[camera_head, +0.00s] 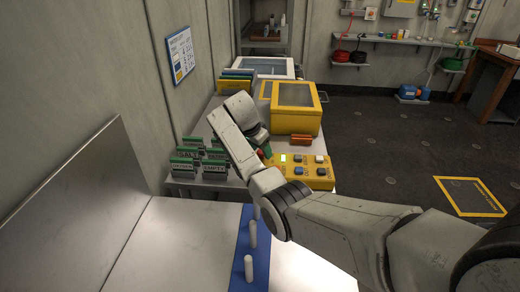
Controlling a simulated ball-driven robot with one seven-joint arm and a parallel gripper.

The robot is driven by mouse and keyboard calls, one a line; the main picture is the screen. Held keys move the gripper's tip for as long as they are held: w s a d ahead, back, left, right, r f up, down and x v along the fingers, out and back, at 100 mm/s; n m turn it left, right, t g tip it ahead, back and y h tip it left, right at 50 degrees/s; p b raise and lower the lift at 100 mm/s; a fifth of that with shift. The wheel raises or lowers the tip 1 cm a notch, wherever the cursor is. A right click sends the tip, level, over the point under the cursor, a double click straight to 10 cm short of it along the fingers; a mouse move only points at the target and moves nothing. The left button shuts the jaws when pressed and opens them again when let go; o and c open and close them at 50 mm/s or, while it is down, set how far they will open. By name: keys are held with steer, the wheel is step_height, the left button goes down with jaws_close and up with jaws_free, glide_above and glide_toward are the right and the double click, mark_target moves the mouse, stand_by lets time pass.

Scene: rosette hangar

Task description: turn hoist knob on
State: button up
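A yellow control box (315,178) stands on the bench in the middle of the head view. Its top carries a lit pale panel (296,158) and several small dark, blue and light knobs or buttons. I cannot read any labels, so I cannot tell which one is the hoist knob or how it is set. My gripper (262,142) points down at the box's left end, close to small green and red parts there. My own arm hides the box's near left part. The fingertips are too small and covered to show whether they are open or touching anything.
A yellow case with a clear lid (295,108) stands behind the box, with orange blocks (301,140) before it. Green-topped label holders (200,163) stand left. White cylinders on a blue strip (247,266) are nearer. Open floor (385,150) lies right.

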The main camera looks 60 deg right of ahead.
steer(key=shift+a, duration=0.1)
steer(key=b+v, duration=0.1)
steer(key=v, duration=0.9)
steer(key=shift+r, duration=0.35)
steer(key=shift+a, duration=0.1)
